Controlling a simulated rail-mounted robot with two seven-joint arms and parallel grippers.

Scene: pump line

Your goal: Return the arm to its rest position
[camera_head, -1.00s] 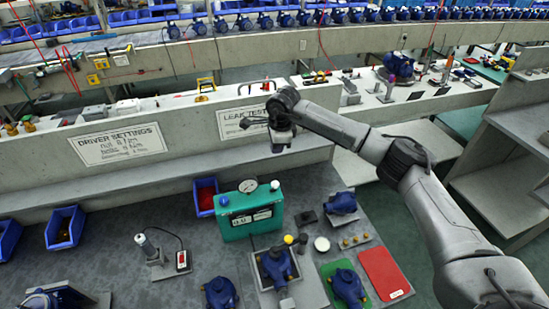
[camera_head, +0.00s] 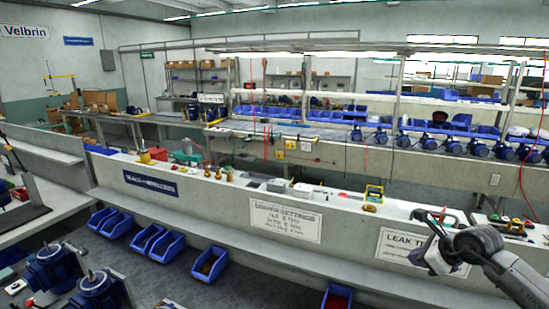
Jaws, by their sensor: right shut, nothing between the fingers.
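My right arm comes in from the right edge at the lower right. Its right gripper (camera_head: 422,215) is held up in front of the low wall that bears the "LEAK TEST" sign (camera_head: 416,251), covering part of the sign. The gripper looks small and dark here, and it is shut with nothing in it. My left gripper is not in view.
Blue bins (camera_head: 156,243) line the foot of the low wall above the grey bench. Blue pumps (camera_head: 100,291) stand at the lower left. Tools and small parts, including a yellow-framed item (camera_head: 374,195), lie on the wall's ledge. More pumps line the conveyor behind.

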